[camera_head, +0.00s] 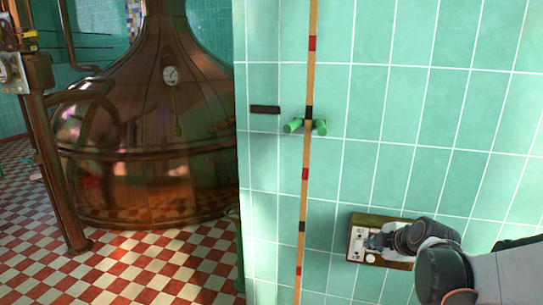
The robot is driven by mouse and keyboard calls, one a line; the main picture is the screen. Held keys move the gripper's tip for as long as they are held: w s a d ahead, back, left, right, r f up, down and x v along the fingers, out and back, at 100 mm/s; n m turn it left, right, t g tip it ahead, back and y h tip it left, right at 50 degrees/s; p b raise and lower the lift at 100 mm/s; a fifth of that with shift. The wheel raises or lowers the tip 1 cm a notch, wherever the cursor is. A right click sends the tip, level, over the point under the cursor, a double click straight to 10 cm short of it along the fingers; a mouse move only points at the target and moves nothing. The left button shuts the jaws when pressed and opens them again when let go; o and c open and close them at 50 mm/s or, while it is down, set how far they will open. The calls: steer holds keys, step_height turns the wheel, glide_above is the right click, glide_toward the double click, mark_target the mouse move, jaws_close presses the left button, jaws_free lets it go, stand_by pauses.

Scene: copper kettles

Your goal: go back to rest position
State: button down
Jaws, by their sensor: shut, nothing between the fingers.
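My gripper (375,242) is at the lower right, at the end of my arm, which comes in from the right edge. It is in front of a small panel (356,247) with a pale face and a wooden or brassy frame on the green tiled wall. The fingers are small and dark here and look closed with nothing held. Whether they touch the panel I cannot tell. The gripper and wrist hide the right part of the panel.
The green tiled wall (420,110) fills the right half. A banded wooden strip (306,150) runs down it, with green knobs (320,127) and a dark bar (265,109) nearby. A large copper kettle (150,150) stands left on a checkered floor (150,265), beside a brown post (50,165).

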steer(key=s+a+r+m+p, duration=0.1)
steer(key=s+a+r+m, duration=0.6)
steer(key=s+a+r, duration=0.25)
steer(key=s+f+m+g+b, duration=0.1)
steer(key=s+f+m, duration=0.1)
steer(key=s, duration=0.3)
steer(key=s+f+m+g+b, duration=0.1)
steer(key=s+f+m, duration=0.2)
steer(key=s+m, duration=0.1)
steer(key=s+f+m+h+b, duration=0.1)
steer(key=s+f+m, duration=0.1)
steer(key=s, duration=0.5)
steer(key=shift+d+f+m+g, duration=0.15)
steer(key=shift+d+m+g, duration=0.2)
steer(key=shift+m, duration=0.55)
steer(key=shift+a, duration=0.1)
